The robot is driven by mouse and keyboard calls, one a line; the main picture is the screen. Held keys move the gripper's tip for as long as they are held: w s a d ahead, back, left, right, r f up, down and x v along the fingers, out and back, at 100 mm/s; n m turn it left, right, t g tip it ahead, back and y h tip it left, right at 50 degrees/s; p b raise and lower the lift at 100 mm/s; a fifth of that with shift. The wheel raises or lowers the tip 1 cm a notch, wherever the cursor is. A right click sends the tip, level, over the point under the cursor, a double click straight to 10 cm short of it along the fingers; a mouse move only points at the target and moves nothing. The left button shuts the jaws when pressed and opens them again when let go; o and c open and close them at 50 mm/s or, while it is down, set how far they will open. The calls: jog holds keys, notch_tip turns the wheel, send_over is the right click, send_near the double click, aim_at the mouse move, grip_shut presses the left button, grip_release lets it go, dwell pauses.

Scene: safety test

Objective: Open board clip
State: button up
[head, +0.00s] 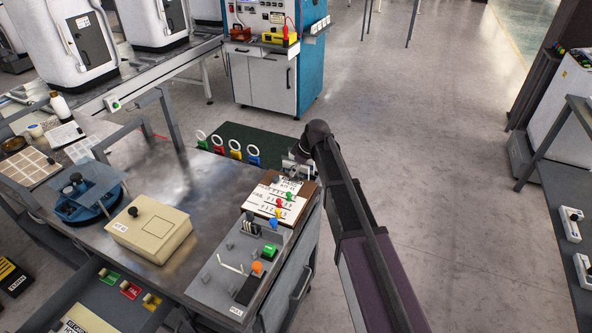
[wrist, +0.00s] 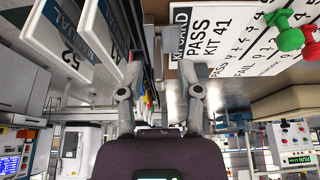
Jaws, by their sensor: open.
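The brown clipboard (head: 312,187) lies at the bench's right rear corner with a white printed sheet (head: 281,199) on it. Red and green pegs stand on the sheet. In the wrist view the sheet (wrist: 222,42) reads "PASS KIT 41" at upper right. I cannot tell whether a finger touches the clip. In the head view my wrist partly hides the fingers.
White plates marked "MANUAL" (wrist: 62,42) hang close on the left in the wrist view. A beige box (head: 150,228), a blue round holder (head: 88,200) and a grey panel with coloured knobs (head: 235,270) are on the bench. Open floor (head: 440,150) lies to the right.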

grip_shut()
jog(key=shift+w+g, duration=0.15)
jog(key=shift+g, duration=0.25)
jog(key=shift+w+d+f+m+g+y+b, duration=0.15)
jog(key=shift+w+g+y+b, duration=0.15)
jog(key=shift+g, duration=0.25)
jog(key=shift+w+d+r+m+g+y+b, duration=0.15)
jog(key=shift+w+g+y+b, duration=0.15)
jog(key=shift+g, duration=0.25)
jog(key=g, duration=0.1)
jog(key=g+y+b, duration=0.1)
jog(key=g+b, duration=0.1)
jog(key=shift+w+d+f+m, duration=0.1)
jog(key=shift+w+f+m, duration=0.2)
jog(key=shift+m, duration=0.1)
jog(key=shift+r, duration=0.1)
grip_release()
